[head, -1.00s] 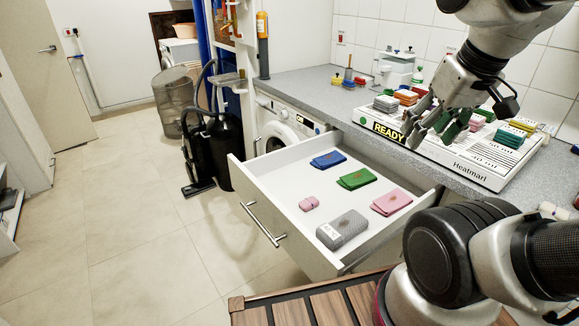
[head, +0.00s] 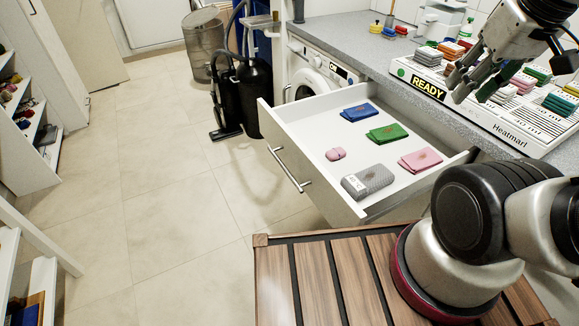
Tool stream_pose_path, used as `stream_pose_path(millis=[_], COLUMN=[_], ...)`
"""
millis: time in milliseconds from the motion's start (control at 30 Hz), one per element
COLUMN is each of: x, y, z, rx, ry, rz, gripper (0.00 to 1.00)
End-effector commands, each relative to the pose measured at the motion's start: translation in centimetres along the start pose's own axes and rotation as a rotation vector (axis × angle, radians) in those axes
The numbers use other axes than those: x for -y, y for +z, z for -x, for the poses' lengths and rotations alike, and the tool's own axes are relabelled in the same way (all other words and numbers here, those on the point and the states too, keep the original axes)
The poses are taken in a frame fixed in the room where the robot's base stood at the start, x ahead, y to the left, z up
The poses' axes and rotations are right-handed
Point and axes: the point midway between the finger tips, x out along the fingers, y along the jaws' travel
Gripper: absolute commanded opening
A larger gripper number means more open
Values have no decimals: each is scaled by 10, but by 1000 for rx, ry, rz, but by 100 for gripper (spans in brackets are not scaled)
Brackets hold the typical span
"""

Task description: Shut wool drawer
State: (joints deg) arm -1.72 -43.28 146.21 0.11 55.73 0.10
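The open drawer (head: 268,113) is white inside and sticks out from under the grey counter, with a metal bar handle (head: 289,170) on its front.
A white board (head: 480,120) marked READY carries several coloured stacks on the counter (head: 375,64). A washing machine (head: 315,77) stands beyond the drawer, with a black vacuum cleaner (head: 258,100) to its left. The tiled floor (head: 170,200) left of the drawer is clear.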

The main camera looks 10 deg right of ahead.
Motion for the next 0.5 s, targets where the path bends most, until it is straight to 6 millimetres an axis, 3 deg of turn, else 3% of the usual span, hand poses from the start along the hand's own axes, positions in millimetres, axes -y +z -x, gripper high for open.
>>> stream_pose_path(millis=[33,133,367,500], x=[7,30,108,163], y=[-2,-6,-19,-20], z=[-4,-22,-69,-99], rx=[16,89,302,399], ry=[-13,-46,-83,-71], rz=[34,134,469,719], gripper=[18,0,0,0])
